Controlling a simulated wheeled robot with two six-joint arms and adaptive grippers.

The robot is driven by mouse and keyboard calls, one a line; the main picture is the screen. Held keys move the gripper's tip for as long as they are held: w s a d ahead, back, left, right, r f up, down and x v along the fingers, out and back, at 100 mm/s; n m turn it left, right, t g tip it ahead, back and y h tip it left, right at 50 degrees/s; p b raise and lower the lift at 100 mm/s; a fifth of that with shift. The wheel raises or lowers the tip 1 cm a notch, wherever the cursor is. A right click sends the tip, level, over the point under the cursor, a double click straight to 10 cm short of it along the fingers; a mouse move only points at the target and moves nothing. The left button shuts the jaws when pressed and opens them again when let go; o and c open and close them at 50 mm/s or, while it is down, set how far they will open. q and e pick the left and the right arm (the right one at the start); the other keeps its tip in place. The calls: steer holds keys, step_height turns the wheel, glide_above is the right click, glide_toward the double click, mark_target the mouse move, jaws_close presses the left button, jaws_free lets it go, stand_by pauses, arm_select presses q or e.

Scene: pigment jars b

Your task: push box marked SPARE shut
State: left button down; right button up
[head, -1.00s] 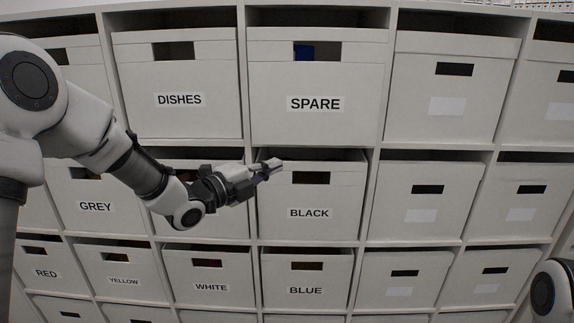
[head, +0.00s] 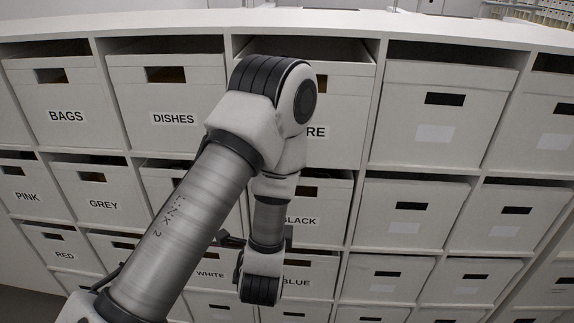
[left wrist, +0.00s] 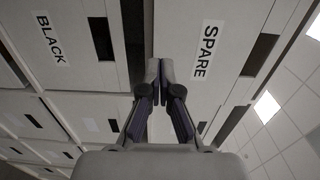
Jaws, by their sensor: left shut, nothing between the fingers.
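The box marked SPARE (head: 340,112) is in the top row in the head view, right of the DISHES box. My right gripper is out of view.
The BLACK box (head: 325,212) is directly below SPARE, partly behind my forearm. The DISHES box (head: 165,105) is on the left and an unnamed box (head: 440,110) on the right. White shelf dividers separate them closely. The space before the right-hand boxes is clear.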

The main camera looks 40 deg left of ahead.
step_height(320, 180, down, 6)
steer(key=b, duration=0.4)
arm_select(q)
steer(key=p+x, duration=0.5)
steer(key=x, duration=0.8)
steer(key=shift+w+d, duration=0.25)
steer(key=shift+w, duration=0.15)
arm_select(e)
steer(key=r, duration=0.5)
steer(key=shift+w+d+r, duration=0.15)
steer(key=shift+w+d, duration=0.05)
arm_select(q)
steer(key=shift+x, duration=1.25)
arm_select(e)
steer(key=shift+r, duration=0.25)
arm_select(q)
steer(key=shift+d+f, duration=0.1)
steer(key=shift+d, duration=0.1)
